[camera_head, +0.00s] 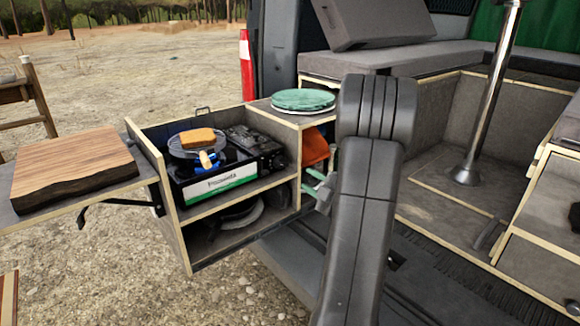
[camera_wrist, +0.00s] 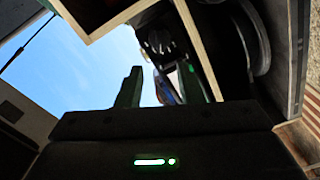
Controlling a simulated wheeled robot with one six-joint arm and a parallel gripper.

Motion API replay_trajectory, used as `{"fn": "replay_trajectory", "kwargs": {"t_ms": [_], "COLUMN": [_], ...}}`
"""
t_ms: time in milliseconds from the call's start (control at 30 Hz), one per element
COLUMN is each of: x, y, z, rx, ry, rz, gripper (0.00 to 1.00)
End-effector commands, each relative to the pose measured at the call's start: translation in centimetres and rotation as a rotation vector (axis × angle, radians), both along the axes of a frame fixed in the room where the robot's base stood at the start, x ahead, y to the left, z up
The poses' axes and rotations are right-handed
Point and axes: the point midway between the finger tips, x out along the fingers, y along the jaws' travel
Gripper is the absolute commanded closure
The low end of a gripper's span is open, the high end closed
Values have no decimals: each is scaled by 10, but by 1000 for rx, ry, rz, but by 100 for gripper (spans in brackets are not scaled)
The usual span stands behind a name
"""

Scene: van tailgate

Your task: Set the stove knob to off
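The stove (camera_head: 258,150) is a dark camping stove in the pull-out drawer unit, with a round grill pan (camera_head: 196,143) on it. A browned slice of food (camera_head: 197,137) lies on the pan. I cannot make out the stove knob in the head view. My gripper (camera_head: 314,184) is low to the right of the drawer unit, partly hidden behind my arm. In the wrist view my gripper (camera_wrist: 160,90) has its two dark green fingers apart, with nothing clearly held. A dark round part (camera_wrist: 160,42) shows beyond the fingertips; I cannot tell if it is the knob.
A green plate-like disc (camera_head: 303,99) lies on the ledge right of the stove. An orange item (camera_head: 314,145) sits below it. A wooden board (camera_head: 74,167) lies on the side shelf at left. A metal pole (camera_head: 492,95) stands inside the van.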

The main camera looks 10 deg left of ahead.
Motion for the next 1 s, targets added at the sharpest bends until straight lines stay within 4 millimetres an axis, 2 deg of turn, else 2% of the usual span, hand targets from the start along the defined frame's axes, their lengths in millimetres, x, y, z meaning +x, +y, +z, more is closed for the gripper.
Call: {"fn": "replay_trajectory", "kwargs": {"t_ms": [200, 433, 633, 933, 1000], "x": [29, 54, 64, 65, 65], "y": [39, 70, 82, 84, 84], "z": [0, 0, 0, 0, 0], "rx": [0, -1, 0, 0, 0], "ry": [-1, 1, 2, 2, 2], "rz": [3, 0, -1, -3, -3], "gripper": [66, 66, 66, 66, 78]}}
